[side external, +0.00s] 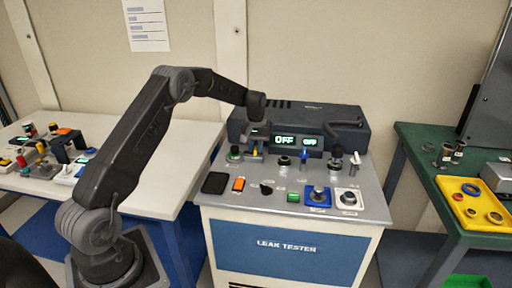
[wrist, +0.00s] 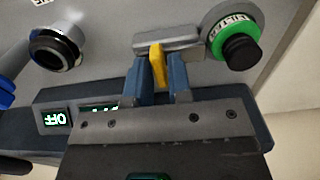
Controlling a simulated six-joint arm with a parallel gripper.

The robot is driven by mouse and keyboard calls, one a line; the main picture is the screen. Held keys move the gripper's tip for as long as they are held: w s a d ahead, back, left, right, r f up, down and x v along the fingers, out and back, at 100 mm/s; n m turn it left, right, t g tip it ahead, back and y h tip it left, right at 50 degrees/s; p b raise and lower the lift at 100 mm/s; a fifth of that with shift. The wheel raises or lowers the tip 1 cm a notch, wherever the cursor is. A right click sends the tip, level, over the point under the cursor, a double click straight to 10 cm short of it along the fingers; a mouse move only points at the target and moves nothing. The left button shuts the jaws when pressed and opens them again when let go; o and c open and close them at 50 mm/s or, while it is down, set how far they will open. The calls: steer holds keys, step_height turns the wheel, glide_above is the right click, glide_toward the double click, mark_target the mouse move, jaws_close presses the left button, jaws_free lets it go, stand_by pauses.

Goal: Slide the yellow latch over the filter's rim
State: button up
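The yellow latch (wrist: 158,64) stands up from a grey block (wrist: 168,40) on the leak tester's top. The two fingers of my gripper (wrist: 160,84) are close on either side of it, with no clear gap, and look shut on it. The filter (wrist: 238,48), a black knob in a green labelled rim, is just right of the block in the wrist view. The latch is beside the rim, apart from it. In the side view, my gripper (side external: 256,146) is low over the tester's back left, with the filter (side external: 234,154) to its left.
The tester's panel (side external: 262,205) carries several knobs and ports; one dark port (wrist: 55,47) is left in the wrist view. Behind stands a dark housing (side external: 372,122) with displays reading OFF. A cluttered white table (side external: 165,150) is left, a green table (side external: 420,150) right.

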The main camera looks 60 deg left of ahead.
jaws_close()
steer(key=shift+s+a, duration=0.65)
steer(key=shift+a, duration=0.05)
steer(key=shift+o, duration=1.8)
jaws_free()
step_height(320, 180, up, 14)
steer(key=shift+f, duration=0.1)
